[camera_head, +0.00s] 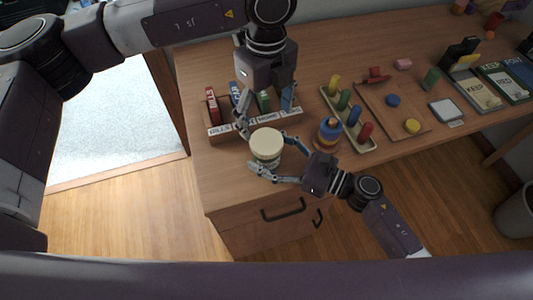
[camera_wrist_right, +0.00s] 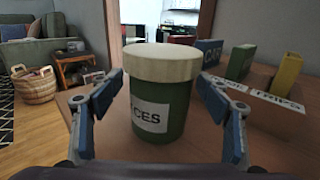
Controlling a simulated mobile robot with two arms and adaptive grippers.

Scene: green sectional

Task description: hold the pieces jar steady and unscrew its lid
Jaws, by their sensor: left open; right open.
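The pieces jar (camera_wrist_right: 159,107) is a green cylinder with a white label and a wide cream lid (camera_wrist_right: 161,62). It stands upright on the wooden desk near the front edge; in the head view its cream lid (camera_head: 266,143) hides most of the body. My right gripper (camera_head: 267,157) is open, its fingers on either side of the jar; in the right wrist view there are gaps between the blue fingertips (camera_wrist_right: 160,88) and the jar. My left gripper (camera_head: 264,112) is open, pointing down above and just behind the lid, with nothing between its fingers.
A wooden rack (camera_head: 226,131) with several coloured upright pieces stands behind the jar, under my left gripper. A ring stacker (camera_head: 328,136) and a peg board (camera_head: 362,147) stand to the right. A wooden tray (camera_head: 402,127) with blocks lies farther right.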

